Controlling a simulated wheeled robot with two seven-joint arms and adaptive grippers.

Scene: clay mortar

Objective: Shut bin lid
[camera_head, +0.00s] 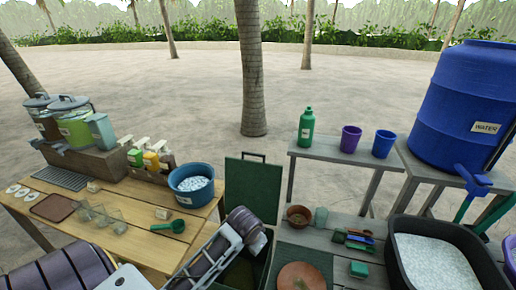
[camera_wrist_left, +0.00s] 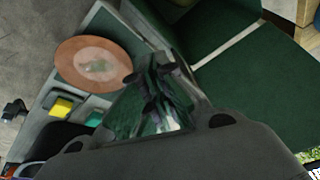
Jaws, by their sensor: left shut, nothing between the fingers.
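The dark green bin (camera_head: 238,272) stands between the wooden table and the grey bench, partly hidden by my left arm. Its green lid (camera_head: 252,188) is open and stands upright behind the bin, with a dark handle on its top edge. In the left wrist view the lid panel (camera_wrist_left: 262,88) fills the right side. My left gripper (camera_head: 258,240) is over the bin's opening, in front of the lid and apart from it. Its fingers (camera_wrist_left: 153,88) are together and empty in the wrist view. My right gripper is in no view.
The wooden table (camera_head: 130,202) at left holds a blue tub (camera_head: 191,184) and a green scoop (camera_head: 172,226). The grey bench at right holds a terracotta disc (camera_head: 304,276), a small bowl (camera_head: 298,216) and tools. A black tub (camera_head: 398,224) stands farther right.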

